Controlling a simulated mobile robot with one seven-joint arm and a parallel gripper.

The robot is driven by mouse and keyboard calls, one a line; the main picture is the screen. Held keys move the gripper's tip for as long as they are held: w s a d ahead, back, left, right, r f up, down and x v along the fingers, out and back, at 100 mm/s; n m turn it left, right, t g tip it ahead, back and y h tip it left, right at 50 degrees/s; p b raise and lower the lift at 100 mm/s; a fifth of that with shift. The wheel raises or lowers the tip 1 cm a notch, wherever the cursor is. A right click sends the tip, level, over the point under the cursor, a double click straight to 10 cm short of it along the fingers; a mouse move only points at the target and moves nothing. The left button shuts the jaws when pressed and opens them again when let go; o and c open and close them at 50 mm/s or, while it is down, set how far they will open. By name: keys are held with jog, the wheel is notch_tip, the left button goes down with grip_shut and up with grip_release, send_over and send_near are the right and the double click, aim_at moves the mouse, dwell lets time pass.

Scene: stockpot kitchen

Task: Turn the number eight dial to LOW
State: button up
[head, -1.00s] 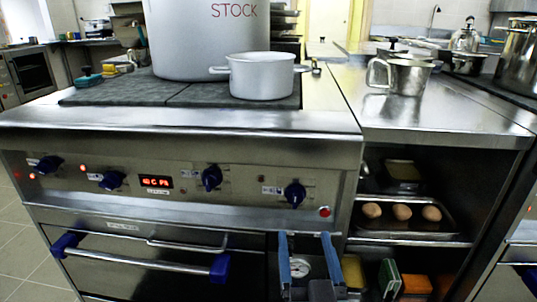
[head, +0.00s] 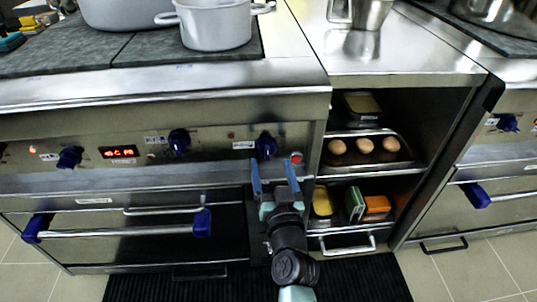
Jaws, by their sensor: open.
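Several blue dials sit on the stove's front panel. One dial (head: 266,146) is at the right of the panel, near a red button. Another dial (head: 179,142) is at the middle, and a third (head: 70,157) is left of the red display. The labels beside the dials are too small to read, so I cannot tell which is number eight. My gripper (head: 273,170) is open and empty, its two blue-grey fingers pointing up at the panel. The fingertips show just below the rightmost dial; I cannot tell how far they are from it.
The oven handle (head: 125,230) with blue ends lies below the panel at left. A grey pot (head: 215,24) and part of a large stockpot (head: 120,12) stand on the hob. Open shelves at right hold a tray of brown eggs (head: 365,146) and coloured boxes.

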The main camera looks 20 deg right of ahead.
aim_at(268, 157)
jog(key=shift+x, duration=2.1)
grip_shut()
